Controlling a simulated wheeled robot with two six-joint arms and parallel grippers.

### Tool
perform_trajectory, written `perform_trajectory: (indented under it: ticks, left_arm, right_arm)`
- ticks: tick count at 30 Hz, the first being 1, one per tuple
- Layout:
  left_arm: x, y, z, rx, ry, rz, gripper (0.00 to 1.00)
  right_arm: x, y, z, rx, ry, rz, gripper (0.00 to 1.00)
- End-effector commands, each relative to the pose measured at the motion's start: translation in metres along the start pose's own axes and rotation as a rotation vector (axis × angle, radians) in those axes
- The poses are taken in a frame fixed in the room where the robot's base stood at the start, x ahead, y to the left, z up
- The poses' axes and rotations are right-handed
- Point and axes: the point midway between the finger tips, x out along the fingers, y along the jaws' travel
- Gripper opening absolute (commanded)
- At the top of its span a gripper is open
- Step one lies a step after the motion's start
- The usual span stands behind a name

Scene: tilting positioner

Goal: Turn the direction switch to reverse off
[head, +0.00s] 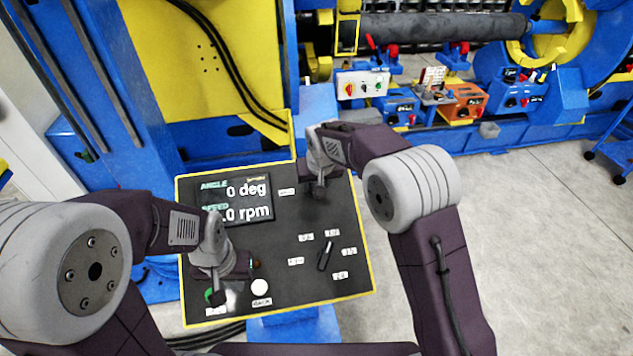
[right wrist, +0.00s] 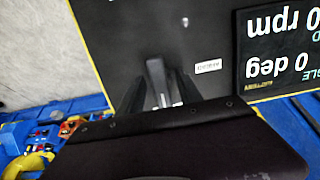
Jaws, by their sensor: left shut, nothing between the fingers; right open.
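The control panel (head: 280,235) is a tilted black board with a yellow edge. A black bar-shaped switch (head: 325,255) sits on its lower right half, with several small white labels around it, too small to read. My right gripper (head: 319,190) is open over the panel's upper right part, above that switch. In the right wrist view a dark grey upright piece (right wrist: 155,77) shows between its fingers, beside a small white label (right wrist: 208,66); I cannot tell whether they touch it. My left gripper (head: 217,294) is shut and empty over the lower left corner.
The display (head: 236,200) reads 0 deg and 0 rpm. A green button (head: 209,294) is partly hidden by my left gripper, and a white button (head: 260,287) is to its right. Blue and yellow machinery (head: 215,60) stands behind. The floor (head: 560,230) to the right is clear.

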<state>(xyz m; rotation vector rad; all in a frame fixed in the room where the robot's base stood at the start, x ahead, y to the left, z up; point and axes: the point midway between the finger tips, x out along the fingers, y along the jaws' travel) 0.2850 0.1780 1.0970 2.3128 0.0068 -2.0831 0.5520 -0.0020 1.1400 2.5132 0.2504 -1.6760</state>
Motion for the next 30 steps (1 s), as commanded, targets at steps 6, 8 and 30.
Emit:
perform_trajectory:
  ticks: [6,8,30]
  left_arm:
    - [0.0,0.0,0.0,0.0,0.0,0.0,0.0]
    - [0.0,0.0,0.0,0.0,0.0,0.0,0.0]
    - [-0.011,0.0,-0.001,0.0,0.0,0.0,0.0]
  right_arm:
    - [0.0,0.0,0.0,0.0,0.0,0.0,0.25]
    - [0.0,0.0,0.0,0.0,0.0,0.0,0.08]
    - [-0.001,0.0,0.0,-0.311,-0.002,0.03,0.0]
